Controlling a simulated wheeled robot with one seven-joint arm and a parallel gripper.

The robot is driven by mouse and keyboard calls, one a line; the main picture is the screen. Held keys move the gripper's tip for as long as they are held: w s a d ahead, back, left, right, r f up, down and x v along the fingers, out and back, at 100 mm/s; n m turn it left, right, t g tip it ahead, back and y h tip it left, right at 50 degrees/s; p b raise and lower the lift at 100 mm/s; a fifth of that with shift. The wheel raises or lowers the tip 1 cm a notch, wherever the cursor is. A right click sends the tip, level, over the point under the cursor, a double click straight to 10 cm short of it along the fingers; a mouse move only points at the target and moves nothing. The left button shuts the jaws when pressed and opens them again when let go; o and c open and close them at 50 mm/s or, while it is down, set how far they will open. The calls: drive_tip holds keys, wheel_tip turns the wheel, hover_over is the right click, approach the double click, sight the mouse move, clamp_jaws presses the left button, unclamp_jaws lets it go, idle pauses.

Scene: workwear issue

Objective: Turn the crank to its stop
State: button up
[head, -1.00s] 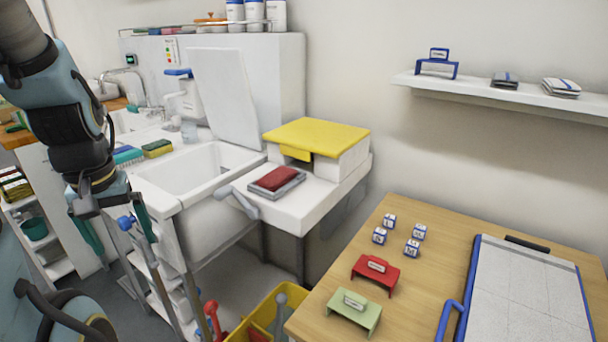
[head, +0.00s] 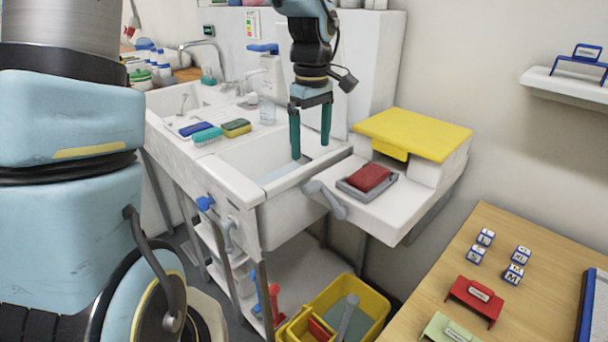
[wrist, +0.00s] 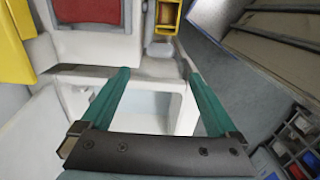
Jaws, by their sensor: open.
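A grey crank-like handle (head: 325,197) sticks out at the front left corner of the white worktop, beside the sink basin. A second grey handle (head: 229,235) hangs on the sink's front panel, near a blue knob (head: 205,203). My gripper (head: 310,150) is open and empty, pointing down over the sink basin (head: 240,170), behind and above the first handle and apart from it. In the wrist view my two green fingers (wrist: 155,73) are spread wide. A pale grey shape (wrist: 160,50) beyond their tips may be the first handle; I cannot tell surely.
A red pad (head: 368,177) lies in a grey tray on the worktop, beside a yellow-lidded box (head: 415,130). A yellow crate (head: 372,315) stands on the floor below. A wooden table (head: 490,225) with small blocks is at right. Sponges (head: 237,127) lie left of the basin.

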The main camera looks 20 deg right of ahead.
wheel_tip(320, 180, down, 10)
drive_tip(key=shift+f+p, duration=0.15)
drive_tip(key=shift+p, duration=0.75)
